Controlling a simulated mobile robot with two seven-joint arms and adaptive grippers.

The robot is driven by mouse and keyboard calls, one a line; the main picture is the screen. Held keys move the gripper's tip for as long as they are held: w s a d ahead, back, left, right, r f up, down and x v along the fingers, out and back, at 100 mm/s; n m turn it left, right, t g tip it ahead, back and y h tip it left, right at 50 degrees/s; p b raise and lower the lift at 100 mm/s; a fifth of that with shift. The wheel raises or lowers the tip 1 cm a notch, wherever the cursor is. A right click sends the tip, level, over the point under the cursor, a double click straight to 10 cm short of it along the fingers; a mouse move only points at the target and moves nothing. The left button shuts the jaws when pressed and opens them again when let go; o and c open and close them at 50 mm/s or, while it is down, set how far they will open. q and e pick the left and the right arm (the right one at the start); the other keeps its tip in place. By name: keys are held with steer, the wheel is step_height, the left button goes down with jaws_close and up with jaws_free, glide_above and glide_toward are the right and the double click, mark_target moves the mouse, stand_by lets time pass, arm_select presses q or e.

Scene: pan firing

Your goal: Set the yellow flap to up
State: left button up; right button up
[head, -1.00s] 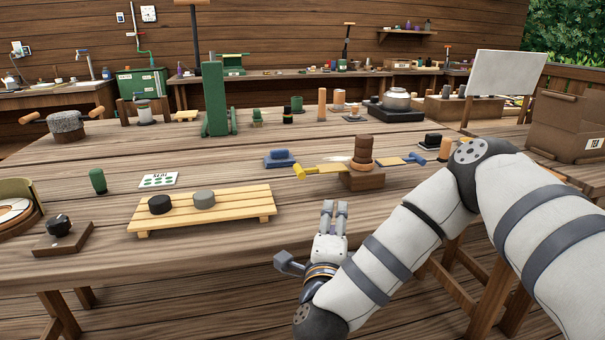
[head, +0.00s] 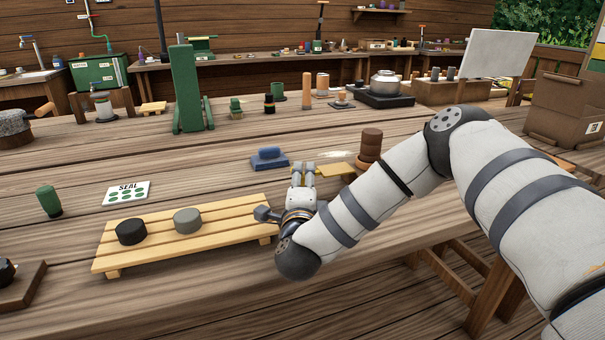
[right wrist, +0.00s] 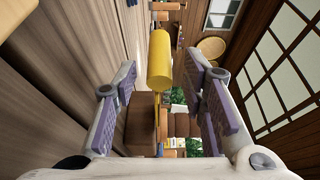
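The yellow flap (head: 335,170) sticks out flat to the left of a stack of brown discs (head: 370,145) in the head view. Its handle end is hidden there behind my right gripper (head: 303,168). In the right wrist view the flap's thick yellow handle (right wrist: 160,58) lies ahead, between the two spread fingers of my right gripper (right wrist: 162,78). The gripper is open, with a visible gap on each side of the handle. The wooden base under the discs is hidden by my arm in the head view. My left gripper is not in view.
A blue block (head: 269,158) lies just left of the right gripper.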

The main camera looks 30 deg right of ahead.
mark_target(304, 173)
steer(key=shift+x, duration=1.95)
jaws_close()
